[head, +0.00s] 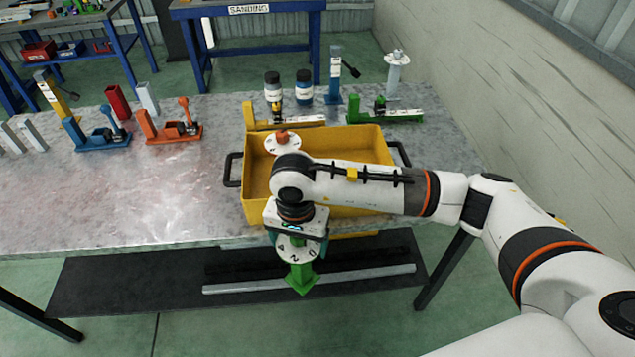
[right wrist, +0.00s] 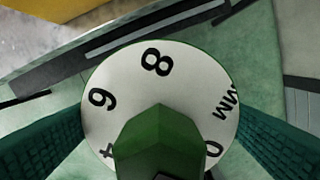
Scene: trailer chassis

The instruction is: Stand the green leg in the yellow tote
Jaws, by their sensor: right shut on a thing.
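The green leg (head: 301,276) is a green post with a white numbered disc. My right gripper (head: 297,243) is shut on it, in front of the table's front edge, nearer to me than the tote. The right wrist view shows the green post (right wrist: 160,140) over the white disc between my two teal fingers. The yellow tote (head: 365,143) stands on the table with a black handle at each end. An orange leg (head: 282,136) with a white disc stands in its back left part. My right forearm and wrist hide much of the tote's inside. My left gripper is out of view.
Clamps in orange (head: 170,130), blue (head: 98,138) and green (head: 385,114) stand on the metal table (head: 120,200). Two bottles (head: 304,88) stand behind the tote. The table's front left is clear. A wall runs along the right.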

